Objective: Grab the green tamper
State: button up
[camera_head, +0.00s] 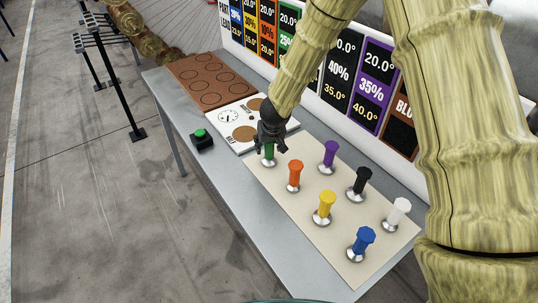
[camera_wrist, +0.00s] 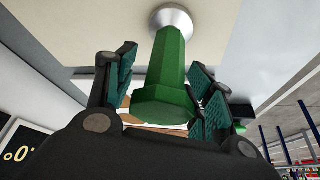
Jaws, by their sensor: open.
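The green tamper (camera_head: 268,153) stands upright on the beige mat (camera_head: 350,262), at the mat's far left corner, with its silver base down. My gripper (camera_head: 270,138) is over it from above and hides its upper part in the head view. In the wrist view the green tamper's handle (camera_wrist: 168,75) lies between the two open, teal-padded fingers of my gripper (camera_wrist: 165,85). A gap shows beside the handle, and I cannot tell whether either finger touches it.
Orange (camera_head: 295,173), yellow (camera_head: 325,206), purple (camera_head: 330,154), black (camera_head: 359,182), white (camera_head: 397,213) and blue (camera_head: 361,243) tampers stand on the mat. A green button box (camera_head: 202,139) sits on the grey table's left edge. A signboard (camera_head: 330,85) stands behind.

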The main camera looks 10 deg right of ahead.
jog(key=shift+c, duration=0.2)
grip_shut()
